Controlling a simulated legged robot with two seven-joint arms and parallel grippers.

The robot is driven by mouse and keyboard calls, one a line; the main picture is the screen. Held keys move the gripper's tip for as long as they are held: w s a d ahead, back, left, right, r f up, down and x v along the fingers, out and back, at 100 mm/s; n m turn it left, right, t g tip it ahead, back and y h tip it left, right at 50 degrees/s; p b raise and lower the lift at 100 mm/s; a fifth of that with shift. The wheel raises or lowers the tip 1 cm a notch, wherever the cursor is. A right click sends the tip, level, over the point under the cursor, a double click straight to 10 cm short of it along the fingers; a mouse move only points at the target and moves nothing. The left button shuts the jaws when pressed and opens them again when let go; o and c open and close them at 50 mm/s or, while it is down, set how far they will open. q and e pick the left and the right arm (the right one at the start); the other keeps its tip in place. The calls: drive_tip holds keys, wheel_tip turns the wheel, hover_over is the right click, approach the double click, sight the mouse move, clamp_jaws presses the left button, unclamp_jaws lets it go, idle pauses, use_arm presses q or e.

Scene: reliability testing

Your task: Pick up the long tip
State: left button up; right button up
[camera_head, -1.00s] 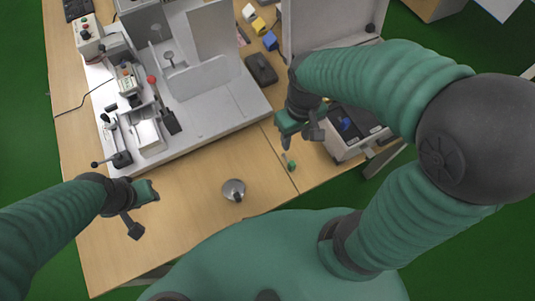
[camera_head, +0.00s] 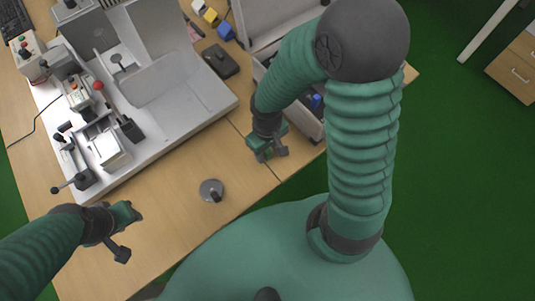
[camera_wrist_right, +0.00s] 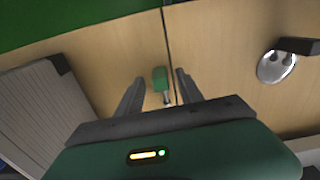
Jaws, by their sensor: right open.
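The long tip (camera_wrist_right: 160,80), as I take it, is a small green piece with a short metal end, on the wooden table (camera_wrist_right: 215,62). It shows in the right wrist view between the two dark fingers of my right gripper (camera_wrist_right: 159,77). The fingers are open, with a gap on each side of it. In the head view my right gripper (camera_head: 268,153) is low over the table and hides the piece; I cannot make it out there.
A round metal dish (camera_head: 207,185) with a dark piece stands left of my right gripper. A white test fixture (camera_head: 170,108) with levers fills the table's back left. A grey open case (camera_head: 262,75) lies beyond my right arm. A black box (camera_head: 220,61) lies behind. Table front is mostly clear.

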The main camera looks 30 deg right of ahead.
drive_tip(key=shift+r, duration=0.1)
drive_tip(key=shift+c, duration=0.3)
drive_tip(key=shift+s+a, duration=0.1)
drive_tip(key=shift+c, duration=1.3)
clamp_jaws()
drive_tip(key=shift+r, duration=0.1)
